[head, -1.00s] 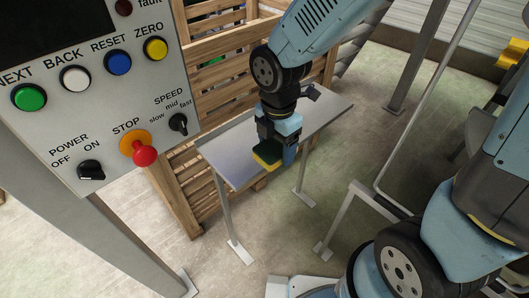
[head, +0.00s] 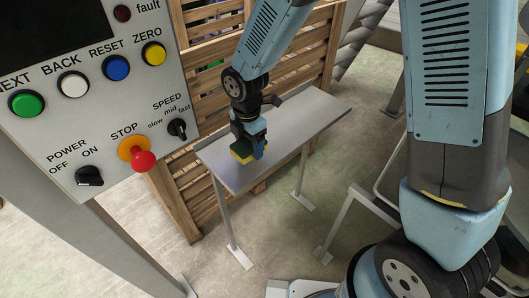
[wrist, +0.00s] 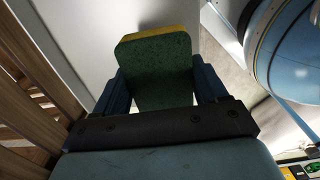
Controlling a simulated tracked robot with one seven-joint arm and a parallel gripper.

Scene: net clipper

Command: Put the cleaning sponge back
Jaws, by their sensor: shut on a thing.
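The cleaning sponge (head: 241,153) is yellow with a dark green scouring side. My gripper (head: 249,150) is shut on it in the head view, over the near part of a narrow grey metal table (head: 312,112). In the wrist view the sponge (wrist: 155,68) stands between the two blue fingers of my gripper (wrist: 154,85), its green face toward the camera and its yellow edge at the top. I cannot tell whether the sponge touches the tabletop or hangs just above it.
A wooden slatted crate (head: 212,72) stands right behind the table. A control panel (head: 95,90) with coloured buttons and a red stop knob (head: 143,161) is at the left. The right part of the tabletop is bare.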

